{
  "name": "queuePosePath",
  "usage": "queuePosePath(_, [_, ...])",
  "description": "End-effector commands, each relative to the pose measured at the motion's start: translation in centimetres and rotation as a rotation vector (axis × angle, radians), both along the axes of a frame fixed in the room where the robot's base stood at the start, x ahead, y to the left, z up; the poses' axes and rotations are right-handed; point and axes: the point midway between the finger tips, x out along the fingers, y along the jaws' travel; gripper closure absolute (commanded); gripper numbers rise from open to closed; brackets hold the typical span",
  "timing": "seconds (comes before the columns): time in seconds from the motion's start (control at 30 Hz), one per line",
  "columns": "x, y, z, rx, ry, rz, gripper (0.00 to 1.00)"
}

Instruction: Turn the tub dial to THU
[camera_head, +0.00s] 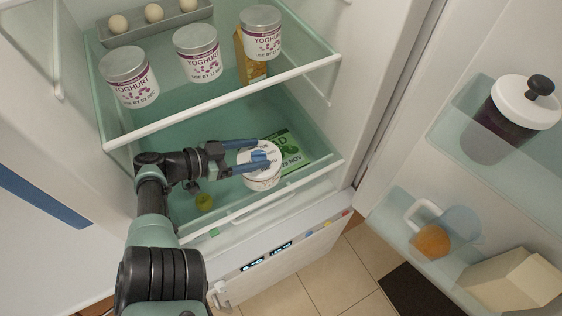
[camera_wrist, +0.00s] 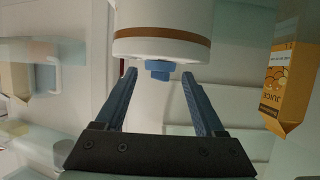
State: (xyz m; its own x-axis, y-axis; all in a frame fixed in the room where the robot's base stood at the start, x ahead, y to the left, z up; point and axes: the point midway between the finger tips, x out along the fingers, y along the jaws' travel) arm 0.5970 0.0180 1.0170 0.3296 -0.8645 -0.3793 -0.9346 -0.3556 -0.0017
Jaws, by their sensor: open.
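The tub (camera_head: 262,181) is white and round and stands on the lower fridge shelf. Its white top carries a dial with a blue knob (camera_head: 259,155) and small marks too tiny to read. I cannot tell which day it shows. My gripper (camera_head: 264,153) reaches in from the left with its blue fingers apart, one on each side of the knob. In the wrist view the tub (camera_wrist: 165,22) shows a brown band, and the blue knob (camera_wrist: 159,69) lies between the open fingertips (camera_wrist: 159,75) with gaps visible. The dial face is hidden there.
A green packet (camera_head: 293,158) lies right behind the tub. A juice carton (camera_wrist: 290,85) shows at right.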

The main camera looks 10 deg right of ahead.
Motion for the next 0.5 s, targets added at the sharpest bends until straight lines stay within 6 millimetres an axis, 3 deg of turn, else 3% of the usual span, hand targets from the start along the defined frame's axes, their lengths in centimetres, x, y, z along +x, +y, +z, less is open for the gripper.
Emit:
queuePosePath(0.03, [-0.16, -0.10, 0.69, -0.002, 0.004, 0.021, 0.29])
queuePosePath(0.5, [-0.48, -0.29, 0.69, -0.002, 0.004, 0.252, 0.29])
